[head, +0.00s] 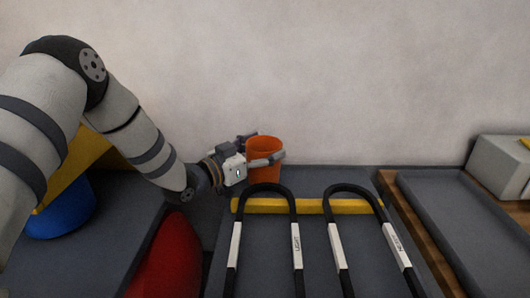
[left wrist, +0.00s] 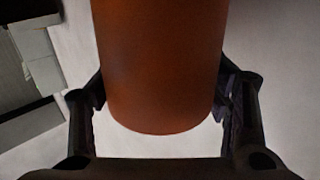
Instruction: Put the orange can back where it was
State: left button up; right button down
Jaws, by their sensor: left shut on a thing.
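The orange can (head: 264,147) is in the head view, near the back wall, behind the yellow bar. My left gripper (head: 262,160) reaches it from the left and is shut on it. In the left wrist view the can (left wrist: 158,65) fills the middle, with one finger of the left gripper (left wrist: 158,105) against each side. Part of the can is hidden by the gripper in the head view. I cannot tell whether its base touches a surface. My right gripper is not in view.
Two black loop handles with white labels (head: 265,215) (head: 362,220) lie over a dark panel, near a yellow bar (head: 310,206). A blue round object (head: 62,212) and a red object (head: 170,262) are at left. A grey tray (head: 450,215) and grey box (head: 498,165) are at right.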

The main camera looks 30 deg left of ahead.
aim_at(250, 155)
pick_arm(q)
jog(key=shift+f, duration=0.45)
jog(key=o, duration=1.9)
jog(key=shift+o, duration=0.2)
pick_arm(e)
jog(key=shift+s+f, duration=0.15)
pick_arm(q)
jog(key=shift+r, duration=0.3)
jog(key=p+v, duration=0.1)
jog(key=v, duration=0.5)
jog(key=shift+s+a, duration=0.15)
jog(key=shift+s, duration=0.15)
jog(key=shift+s+a+f, duration=0.15)
jog(key=shift+s, duration=0.25)
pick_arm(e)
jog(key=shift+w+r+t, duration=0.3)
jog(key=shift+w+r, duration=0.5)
